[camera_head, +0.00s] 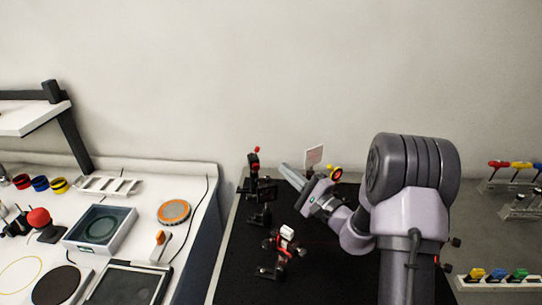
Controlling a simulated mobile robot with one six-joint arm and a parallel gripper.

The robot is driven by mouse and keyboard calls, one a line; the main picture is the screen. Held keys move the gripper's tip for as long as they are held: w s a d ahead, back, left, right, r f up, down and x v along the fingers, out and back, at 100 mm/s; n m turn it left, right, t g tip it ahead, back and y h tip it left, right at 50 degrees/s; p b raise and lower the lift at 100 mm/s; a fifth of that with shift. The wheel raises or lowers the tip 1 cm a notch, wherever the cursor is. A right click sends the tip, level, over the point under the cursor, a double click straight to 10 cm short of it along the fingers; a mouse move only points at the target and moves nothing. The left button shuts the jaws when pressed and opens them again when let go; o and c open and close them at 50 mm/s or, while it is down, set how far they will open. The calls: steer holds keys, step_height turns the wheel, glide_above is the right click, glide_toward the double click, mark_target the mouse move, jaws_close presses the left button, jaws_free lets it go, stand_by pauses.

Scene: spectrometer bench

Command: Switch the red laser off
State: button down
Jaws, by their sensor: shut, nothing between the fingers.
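My gripper (285,169) is shut and empty above the back of the black optical board (333,263), pointing to the upper left. A black post mount with a red top (254,158) stands just left of the fingertips. A mount with a red and white head (286,234) stands nearer the front, below my gripper. A red and yellow part (335,173) shows behind my wrist. I cannot tell which of these is the red laser, and no switch is clear. My arm hides much of the board's right side.
A white card (314,156) stands behind my wrist. The left bench holds a tray (101,228), an orange-rimmed disc (174,211) and a red knob (39,217). Racks with coloured parts (497,280) are at the right. A gap separates the left bench from the board.

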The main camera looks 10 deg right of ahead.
mark_target(256, 152)
steer(key=x, duration=0.9)
steer(key=shift+w+a, duration=0.2)
steer(key=shift+w, duration=0.15)
